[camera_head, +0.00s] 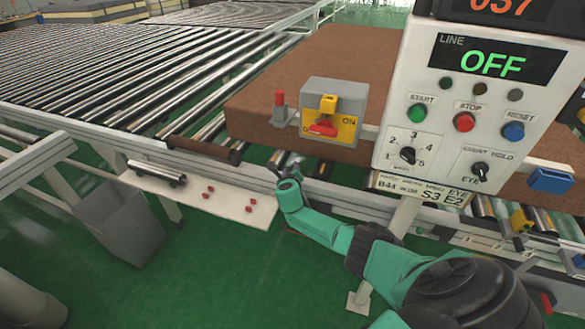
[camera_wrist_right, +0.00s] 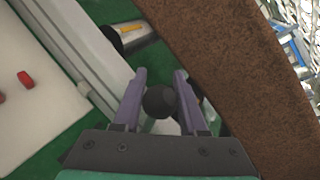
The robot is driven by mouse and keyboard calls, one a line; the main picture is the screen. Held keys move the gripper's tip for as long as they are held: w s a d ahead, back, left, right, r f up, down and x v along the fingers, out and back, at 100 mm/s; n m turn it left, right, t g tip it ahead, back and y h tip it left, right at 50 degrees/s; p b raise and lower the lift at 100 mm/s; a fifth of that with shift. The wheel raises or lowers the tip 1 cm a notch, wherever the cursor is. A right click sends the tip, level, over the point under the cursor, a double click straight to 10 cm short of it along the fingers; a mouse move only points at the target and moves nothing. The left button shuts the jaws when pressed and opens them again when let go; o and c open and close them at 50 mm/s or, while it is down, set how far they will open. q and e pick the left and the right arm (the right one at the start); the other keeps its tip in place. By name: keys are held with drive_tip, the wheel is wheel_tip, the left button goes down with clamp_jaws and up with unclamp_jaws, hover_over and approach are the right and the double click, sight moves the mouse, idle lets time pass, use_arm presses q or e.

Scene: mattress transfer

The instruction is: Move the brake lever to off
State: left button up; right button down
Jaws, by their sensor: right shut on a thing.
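My right gripper (camera_head: 287,168) is low at the front edge of the conveyor, below a grey switch box. In the right wrist view its two purple fingers (camera_wrist_right: 158,100) are closed around a round black knob (camera_wrist_right: 159,101). This knob looks like the end of a lever; the shaft below it is hidden, so its position cannot be read. The grey switch box (camera_head: 345,91) has a yellow plate marked ON on the right, with a red handle (camera_head: 322,127) on it. My left gripper is not in view.
A large brown mattress (camera_head: 320,60) lies on the rollers behind the box. A control panel (camera_head: 455,135) at the right shows LINE OFF in green. A white shelf (camera_head: 225,203) with several small red pieces and a grey bin (camera_head: 120,220) are at the left.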

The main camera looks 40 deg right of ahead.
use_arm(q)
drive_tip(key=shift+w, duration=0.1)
use_arm(e)
drive_tip(key=shift+a, duration=0.1)
drive_tip(key=shift+c, duration=2.3)
unclamp_jaws()
drive_tip(key=shift+f, duration=0.1)
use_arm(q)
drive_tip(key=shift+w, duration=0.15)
use_arm(e)
drive_tip(key=shift+w, duration=0.15)
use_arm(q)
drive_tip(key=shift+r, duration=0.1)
use_arm(e)
drive_tip(key=shift+s+a+r+p, duration=0.15)
drive_tip(key=shift+s+r+p, duration=0.1)
drive_tip(key=shift+p, duration=0.1)
use_arm(q)
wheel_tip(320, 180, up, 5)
drive_tip(key=p, duration=0.4)
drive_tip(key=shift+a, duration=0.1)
use_arm(e)
drive_tip(key=v, duration=1.4)
